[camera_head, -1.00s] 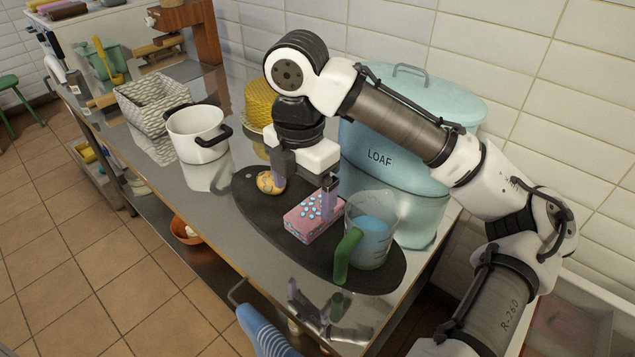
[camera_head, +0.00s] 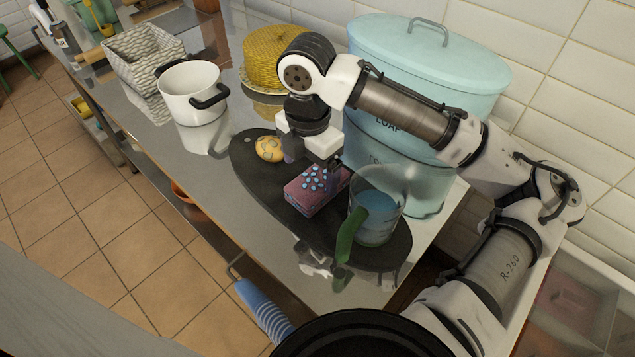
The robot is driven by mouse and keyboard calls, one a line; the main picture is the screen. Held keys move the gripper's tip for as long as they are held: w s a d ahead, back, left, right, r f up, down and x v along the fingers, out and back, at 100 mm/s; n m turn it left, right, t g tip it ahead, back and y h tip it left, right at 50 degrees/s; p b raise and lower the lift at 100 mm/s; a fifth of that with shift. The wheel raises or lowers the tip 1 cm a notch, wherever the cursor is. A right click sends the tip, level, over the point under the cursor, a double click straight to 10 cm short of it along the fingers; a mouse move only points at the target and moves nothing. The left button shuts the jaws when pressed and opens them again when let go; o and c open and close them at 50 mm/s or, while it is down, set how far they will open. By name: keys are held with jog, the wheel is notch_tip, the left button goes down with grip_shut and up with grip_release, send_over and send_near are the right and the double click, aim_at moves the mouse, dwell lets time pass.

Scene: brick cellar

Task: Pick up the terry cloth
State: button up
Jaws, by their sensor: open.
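A blue striped cloth-like thing (camera_head: 263,308) hangs at the front edge of the metal table, below a hook or rail; it looks like the terry cloth. A pink block with blue spots (camera_head: 310,193), perhaps a sponge or folded cloth, lies on a dark oval board (camera_head: 265,185). My gripper (camera_head: 312,163) is open, pointing down over the board just behind the pink block. Its fingertips are partly hidden, and I cannot tell whether they touch the block. The gripper is far from the hanging blue thing.
A clear jug with blue contents and a green handle (camera_head: 379,218) stands close right of the block. A round yellow item (camera_head: 269,149) lies left. A blue bread bin (camera_head: 430,75) stands behind. A white pot (camera_head: 190,95) and woven basket (camera_head: 140,60) are farther left.

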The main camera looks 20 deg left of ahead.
aim_at(315, 181)
jog(key=f, duration=0.2)
jog(key=f+p, duration=0.1)
jog(key=f, duration=0.1)
jog(key=shift+w+d, duration=0.35)
jog(key=shift+d, duration=0.05)
jog(key=shift+f, duration=0.6)
jog(key=c, duration=1)
jog(key=shift+o, duration=0.2)
jog(key=shift+r, duration=0.15)
notch_tip(315, 181, up, 20)
jog(key=b, duration=0.1)
